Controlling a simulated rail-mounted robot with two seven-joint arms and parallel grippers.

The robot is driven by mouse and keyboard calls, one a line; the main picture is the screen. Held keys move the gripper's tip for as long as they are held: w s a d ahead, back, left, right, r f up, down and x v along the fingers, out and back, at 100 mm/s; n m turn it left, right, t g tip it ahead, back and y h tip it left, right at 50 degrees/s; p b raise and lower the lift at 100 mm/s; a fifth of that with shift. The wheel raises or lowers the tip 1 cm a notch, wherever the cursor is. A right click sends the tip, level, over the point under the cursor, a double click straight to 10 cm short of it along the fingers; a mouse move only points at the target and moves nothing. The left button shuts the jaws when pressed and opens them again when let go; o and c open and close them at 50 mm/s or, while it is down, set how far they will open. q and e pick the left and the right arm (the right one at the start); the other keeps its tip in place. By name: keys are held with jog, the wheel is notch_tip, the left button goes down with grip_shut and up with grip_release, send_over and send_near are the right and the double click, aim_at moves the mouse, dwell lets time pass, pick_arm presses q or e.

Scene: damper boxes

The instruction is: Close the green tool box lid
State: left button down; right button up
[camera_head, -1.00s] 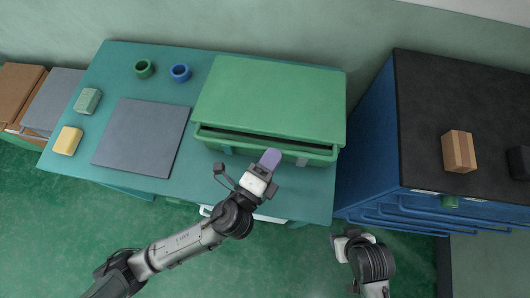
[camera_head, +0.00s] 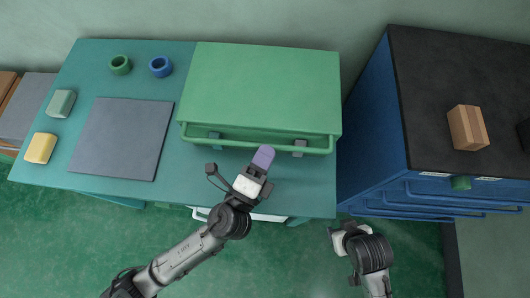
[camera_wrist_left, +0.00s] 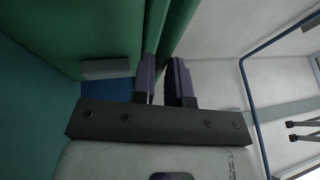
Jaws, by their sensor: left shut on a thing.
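The green tool box (camera_head: 257,146) stands at the back right of the teal workbench. Its broad green lid (camera_head: 262,90) covers the top, with a dark gap along the front between lid and front rim. My left gripper (camera_head: 264,156), with purple fingertips, is at the middle of the box front. In the left wrist view, its fingers (camera_wrist_left: 166,82) are shut on a green edge of the box; I cannot tell whether this is lid or body. My right gripper (camera_head: 334,240) hangs low, right of the bench, apart from the box; its fingers are unclear.
The workbench (camera_head: 190,165) also holds a grey mat (camera_head: 121,138), a green ring (camera_head: 120,65), a blue ring (camera_head: 160,66), a green block (camera_head: 61,103) and a yellow block (camera_head: 40,148). A blue drawer cabinet (camera_head: 375,130) stands close on the right, with a cardboard box (camera_head: 468,127) on top.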

pick_arm(q)
jog(key=shift+f, duration=0.45)
jog(key=c, duration=1.3)
grip_release()
jog(key=shift+w, duration=0.1)
jog(key=shift+o, duration=0.7)
jog(key=shift+r, duration=0.1)
jog(key=shift+o, duration=0.2)
jog(key=shift+r, duration=0.1)
jog(key=b+v, duration=0.2)
jog(key=v, duration=1.2)
